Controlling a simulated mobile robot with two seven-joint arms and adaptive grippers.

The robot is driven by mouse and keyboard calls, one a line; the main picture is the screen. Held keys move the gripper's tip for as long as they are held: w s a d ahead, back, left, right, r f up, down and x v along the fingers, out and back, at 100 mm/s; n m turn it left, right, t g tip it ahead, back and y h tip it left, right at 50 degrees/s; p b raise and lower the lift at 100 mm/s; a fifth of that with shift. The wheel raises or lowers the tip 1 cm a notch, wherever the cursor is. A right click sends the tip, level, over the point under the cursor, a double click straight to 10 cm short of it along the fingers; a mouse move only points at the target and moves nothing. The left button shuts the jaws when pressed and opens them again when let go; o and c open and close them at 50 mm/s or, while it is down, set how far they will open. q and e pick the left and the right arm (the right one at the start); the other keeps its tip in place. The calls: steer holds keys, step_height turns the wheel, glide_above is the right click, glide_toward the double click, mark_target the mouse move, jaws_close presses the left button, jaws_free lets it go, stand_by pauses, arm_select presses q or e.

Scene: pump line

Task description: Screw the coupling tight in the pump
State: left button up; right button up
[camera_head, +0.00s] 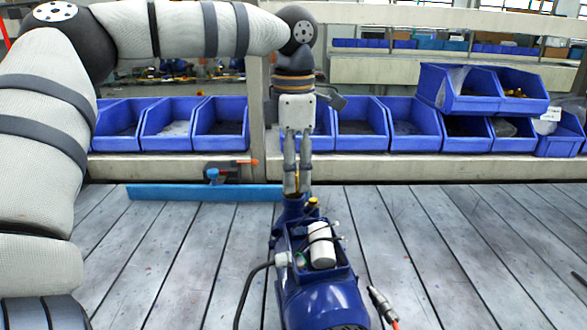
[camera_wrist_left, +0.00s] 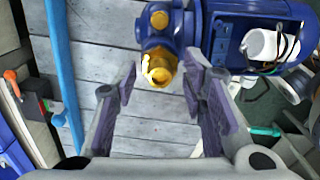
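The blue pump (camera_head: 322,298) lies on the slatted table, with its narrow end toward the back. In the left wrist view, the brass coupling (camera_wrist_left: 160,72) sits at the blue pump body (camera_wrist_left: 222,38). I cannot tell how far it is screwed in. My left gripper (camera_head: 297,188) points down at the pump's far end, where its fingers mostly hide the coupling. In the left wrist view, my left gripper (camera_wrist_left: 161,70) is open, with one finger on each side of the coupling and gaps visible. My right gripper is in neither view.
A blue bar (camera_head: 200,192) lies along the table's back edge, with a small dark device with an orange tip (camera_head: 232,170) behind it. Blue bins (camera_head: 170,123) line the back shelf. A black cable runs from the pump. A cable connector (camera_head: 381,303) lies right of it.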

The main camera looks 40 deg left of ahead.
arm_select(q)
steer(key=n, duration=0.3)
steer(key=shift+n, duration=0.4)
steer(key=n, duration=0.3)
steer(key=shift+c, duration=0.3)
jaws_close()
steer(key=m, duration=0.6)
steer(key=shift+f+m, duration=0.15)
steer(key=shift+m, duration=0.25)
